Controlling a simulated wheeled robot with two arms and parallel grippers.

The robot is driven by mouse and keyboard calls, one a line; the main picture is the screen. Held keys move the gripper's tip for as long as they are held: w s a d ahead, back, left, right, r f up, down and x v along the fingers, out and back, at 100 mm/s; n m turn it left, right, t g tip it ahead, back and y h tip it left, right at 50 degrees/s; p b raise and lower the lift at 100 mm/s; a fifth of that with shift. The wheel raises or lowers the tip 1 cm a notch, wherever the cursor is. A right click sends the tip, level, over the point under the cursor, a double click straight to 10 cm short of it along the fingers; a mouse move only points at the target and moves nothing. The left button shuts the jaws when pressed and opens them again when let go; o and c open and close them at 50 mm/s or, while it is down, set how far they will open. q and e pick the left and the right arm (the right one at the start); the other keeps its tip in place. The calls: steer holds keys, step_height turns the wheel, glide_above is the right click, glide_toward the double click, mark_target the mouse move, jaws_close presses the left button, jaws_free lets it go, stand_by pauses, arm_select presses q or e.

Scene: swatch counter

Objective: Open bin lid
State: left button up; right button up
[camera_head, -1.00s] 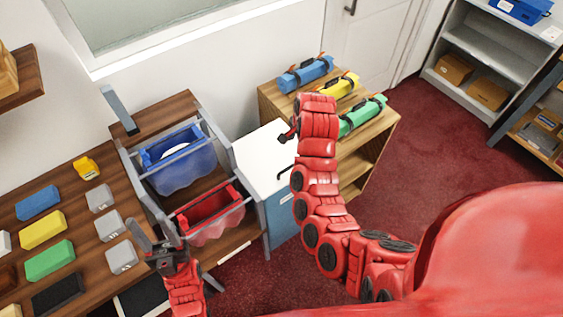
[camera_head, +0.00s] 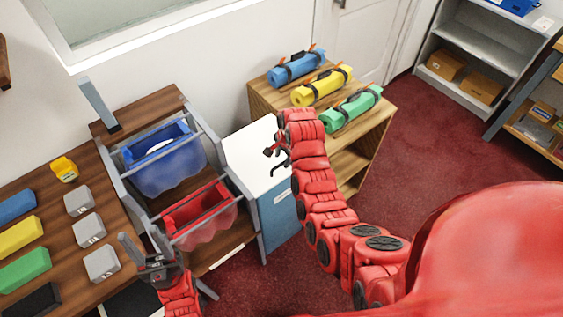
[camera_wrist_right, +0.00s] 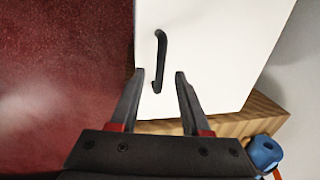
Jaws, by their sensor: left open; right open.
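The bin (camera_head: 277,213) has a blue-grey front and a white lid (camera_head: 254,150) on top, which lies flat and closed. In the right wrist view the lid (camera_wrist_right: 205,45) fills the middle, with a black bar handle (camera_wrist_right: 159,60) on it. My right gripper (camera_head: 275,160) is above the lid. In the wrist view the right gripper (camera_wrist_right: 160,75) is open, its fingers on either side of the handle's near end, not closed on it. My left gripper (camera_head: 143,242) is open and empty, in front of the rack with the bins, left of the lidded bin.
A rack with a blue bin (camera_head: 165,170) and a red bin (camera_head: 200,213) stands left of the lidded bin. A wooden shelf (camera_head: 375,125) with blue, yellow and green rolls stands to its right. Blocks lie on the wooden counter (camera_head: 105,205) at left.

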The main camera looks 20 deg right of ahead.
mark_target(281, 164)
steer(key=shift+w+a+f, duration=0.1)
steer(key=shift+w+f, duration=0.05)
steer(key=shift+f, duration=0.6)
steer(key=shift+w+f, duration=0.15)
steer(key=shift+f, duration=0.6)
jaws_close()
stand_by(0.4)
